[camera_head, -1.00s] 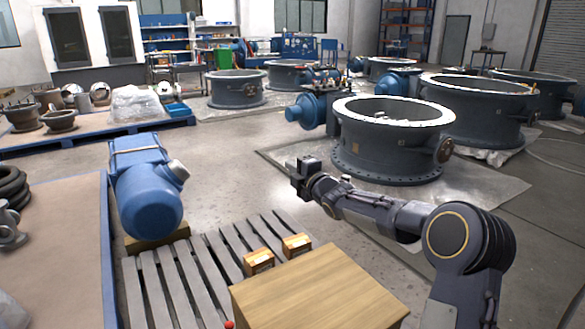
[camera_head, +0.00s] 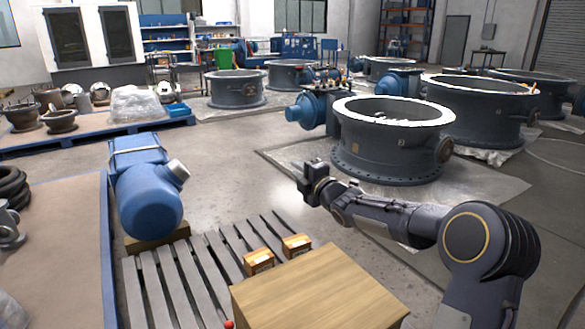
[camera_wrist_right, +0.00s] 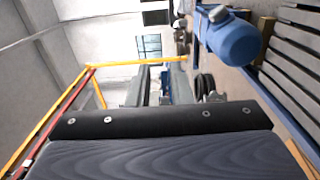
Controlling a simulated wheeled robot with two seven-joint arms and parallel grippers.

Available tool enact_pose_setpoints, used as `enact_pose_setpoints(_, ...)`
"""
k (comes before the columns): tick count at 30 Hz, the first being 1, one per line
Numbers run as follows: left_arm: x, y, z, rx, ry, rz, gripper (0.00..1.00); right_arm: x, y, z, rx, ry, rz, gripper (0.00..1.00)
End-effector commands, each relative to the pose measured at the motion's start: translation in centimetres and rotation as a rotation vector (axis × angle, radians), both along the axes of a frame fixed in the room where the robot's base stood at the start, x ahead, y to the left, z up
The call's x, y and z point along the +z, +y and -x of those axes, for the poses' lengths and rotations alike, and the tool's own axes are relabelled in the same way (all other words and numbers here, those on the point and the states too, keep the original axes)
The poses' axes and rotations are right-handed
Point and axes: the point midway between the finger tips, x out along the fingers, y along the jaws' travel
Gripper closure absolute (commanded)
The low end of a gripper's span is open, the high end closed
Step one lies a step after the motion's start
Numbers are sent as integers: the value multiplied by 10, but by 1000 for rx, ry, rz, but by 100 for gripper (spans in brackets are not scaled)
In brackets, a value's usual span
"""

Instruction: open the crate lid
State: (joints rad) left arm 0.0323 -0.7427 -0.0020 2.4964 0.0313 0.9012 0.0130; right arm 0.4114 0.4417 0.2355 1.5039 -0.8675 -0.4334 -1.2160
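The crate (camera_head: 315,292) is a light wooden box at the bottom centre of the head view. Its flat wooden lid lies on top and looks shut; its near part is cut off by the frame. My right gripper (camera_head: 313,180) is in the air beyond the crate, above the floor and apart from the lid. Its fingers are too small and dark to show whether they are open. My left gripper does not show.
A slatted pallet (camera_head: 170,290) lies left of the crate with two small brown boxes (camera_head: 258,262) on it. A blue motor (camera_head: 150,200) stands behind the pallet; it also shows in the right wrist view (camera_wrist_right: 230,38). A large valve ring (camera_head: 385,150) stands beyond my right arm.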

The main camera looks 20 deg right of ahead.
Motion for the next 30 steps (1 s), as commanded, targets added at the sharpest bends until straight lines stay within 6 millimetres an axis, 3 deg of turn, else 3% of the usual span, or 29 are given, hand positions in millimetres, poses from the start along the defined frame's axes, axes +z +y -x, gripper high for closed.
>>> enact_pose_setpoints(3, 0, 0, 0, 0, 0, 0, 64, 0, -3, 22, -2, 0, 2, 81)
enact_pose_setpoints(9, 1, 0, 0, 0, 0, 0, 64, 0, -6, 43, -1, 0, 1, 81)
enact_pose_setpoints(18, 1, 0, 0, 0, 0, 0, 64, -1, -6, 46, 0, 0, 0, 81)
enact_pose_setpoints(23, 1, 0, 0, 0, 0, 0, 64, -1, -6, 46, 0, 0, 0, 100)
enact_pose_setpoints(26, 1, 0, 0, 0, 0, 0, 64, -1, -7, 46, -1, 1, -1, 100)
enact_pose_setpoints(28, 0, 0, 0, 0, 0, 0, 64, -7, -12, 46, -16, 20, -21, 100)
enact_pose_setpoints(30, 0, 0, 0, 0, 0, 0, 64, -26, -26, 48, -62, 79, -78, 100)
